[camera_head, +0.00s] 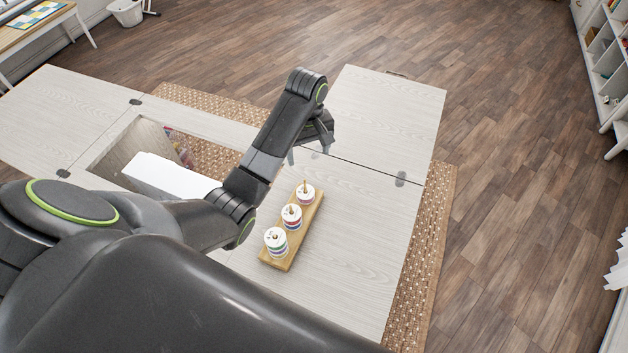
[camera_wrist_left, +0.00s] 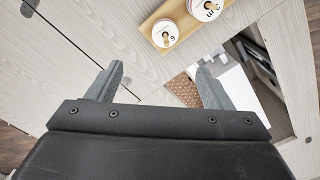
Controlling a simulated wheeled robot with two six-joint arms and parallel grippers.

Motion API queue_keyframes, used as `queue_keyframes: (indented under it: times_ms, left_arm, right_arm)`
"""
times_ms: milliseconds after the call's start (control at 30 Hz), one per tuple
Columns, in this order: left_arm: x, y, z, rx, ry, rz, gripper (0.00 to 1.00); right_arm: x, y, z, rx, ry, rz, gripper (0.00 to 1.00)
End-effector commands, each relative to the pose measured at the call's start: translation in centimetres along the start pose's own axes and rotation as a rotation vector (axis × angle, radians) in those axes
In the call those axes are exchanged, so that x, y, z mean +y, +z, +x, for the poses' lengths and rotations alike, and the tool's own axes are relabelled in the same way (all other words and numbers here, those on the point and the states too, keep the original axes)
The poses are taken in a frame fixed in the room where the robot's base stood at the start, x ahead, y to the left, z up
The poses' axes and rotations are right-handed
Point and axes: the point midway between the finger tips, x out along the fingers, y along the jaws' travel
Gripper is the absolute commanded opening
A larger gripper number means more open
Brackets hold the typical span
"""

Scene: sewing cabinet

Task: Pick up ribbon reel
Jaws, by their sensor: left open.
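Several ribbon reels stand stacked on the pegs of a wooden holder (camera_head: 292,232) on the pale cabinet top. They form three stacks: a far one (camera_head: 305,194), a middle one (camera_head: 292,215) and a near one (camera_head: 276,240). My left gripper (camera_head: 308,158) is above the top, a little beyond the far stack, with its fingers pointing down. In the left wrist view its two fingers are spread wide with nothing between them (camera_wrist_left: 160,82). A numbered reel (camera_wrist_left: 166,33) on the holder (camera_wrist_left: 185,18) shows ahead of the fingertips. My right gripper is not in view.
The cabinet top (camera_head: 365,235) is clear to the right of the holder. An opening with a white sewing machine (camera_head: 170,176) lies to the left. A woven rug (camera_head: 432,255) lies below the cabinet, and white shelves (camera_head: 605,75) stand at the far right.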

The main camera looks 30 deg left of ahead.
Motion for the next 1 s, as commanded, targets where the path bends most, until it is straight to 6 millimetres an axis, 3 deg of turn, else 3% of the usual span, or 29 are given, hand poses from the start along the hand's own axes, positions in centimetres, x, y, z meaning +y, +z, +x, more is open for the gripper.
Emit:
queue_keyframes:
  times_ms: [133,300,400,533,667,767,1000]
  left_arm:
    - [0.1,-0.1,0.9,-0.002,-0.002,-0.005,0.74]
    - [0.1,-0.1,2.9,-0.001,-0.001,-0.004,0.74]
    - [0.1,-0.1,4.0,-0.001,0.000,-0.004,0.74]
    - [0.1,-0.1,5.4,-0.001,0.000,-0.003,0.74]
    - [0.0,0.0,8.2,-0.004,-0.002,-0.004,0.74]
    - [0.0,0.0,9.5,-0.006,-0.003,-0.004,0.74]
    - [0.0,-0.1,12.0,-0.002,-0.001,-0.003,0.74]
  right_arm:
    - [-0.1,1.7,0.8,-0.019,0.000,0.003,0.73]
    - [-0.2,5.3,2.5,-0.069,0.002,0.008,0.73]
    - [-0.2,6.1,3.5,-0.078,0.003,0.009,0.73]
    - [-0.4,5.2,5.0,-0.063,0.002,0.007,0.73]
    - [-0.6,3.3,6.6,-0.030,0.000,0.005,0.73]
    - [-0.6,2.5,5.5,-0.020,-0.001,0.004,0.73]
    - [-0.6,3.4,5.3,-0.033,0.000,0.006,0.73]
